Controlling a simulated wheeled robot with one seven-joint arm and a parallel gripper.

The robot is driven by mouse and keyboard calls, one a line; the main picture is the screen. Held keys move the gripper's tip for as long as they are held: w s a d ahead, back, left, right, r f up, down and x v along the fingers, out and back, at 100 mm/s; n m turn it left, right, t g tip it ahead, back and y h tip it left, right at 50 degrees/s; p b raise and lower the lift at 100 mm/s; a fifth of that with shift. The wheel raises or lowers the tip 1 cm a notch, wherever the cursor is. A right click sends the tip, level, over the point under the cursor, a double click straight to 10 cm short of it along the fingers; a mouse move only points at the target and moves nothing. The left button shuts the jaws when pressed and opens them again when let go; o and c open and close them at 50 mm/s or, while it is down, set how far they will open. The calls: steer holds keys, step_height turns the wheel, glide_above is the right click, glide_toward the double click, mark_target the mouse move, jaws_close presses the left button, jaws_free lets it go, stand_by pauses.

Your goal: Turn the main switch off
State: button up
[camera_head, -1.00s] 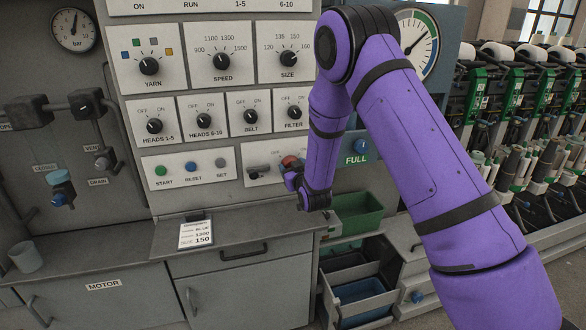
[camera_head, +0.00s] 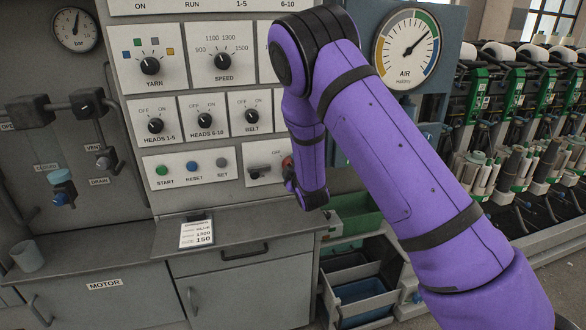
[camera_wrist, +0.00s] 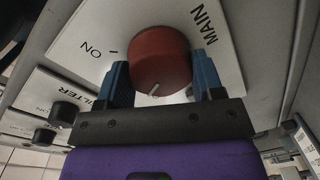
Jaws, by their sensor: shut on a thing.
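The main switch (camera_wrist: 160,58) is a round red knob on a pale plate marked MAIN. In the wrist view a white mark on the knob points toward the bottom of the picture, away from the ON label (camera_wrist: 90,48). In the head view only a sliver of the red knob (camera_head: 287,161) shows, and my gripper (camera_head: 290,182) is mostly hidden by my purple arm.
A FILTER knob plate (camera_wrist: 70,98) lies close beside the main switch. Left of the switch is a small lever (camera_head: 260,174), with the START, RESET and SET buttons (camera_head: 193,168) farther left. A counter (camera_head: 240,232) and a green bin (camera_head: 357,226) lie below.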

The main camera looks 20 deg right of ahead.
steer(key=n, duration=0.3)
steer(key=shift+a+f, duration=0.1)
steer(key=shift+n, duration=0.4)
steer(key=o, duration=0.9)
steer(key=shift+s, duration=0.15)
steer(key=s, duration=1)
steer(key=shift+s+r, duration=0.3)
steer(key=shift+r, duration=0.05)
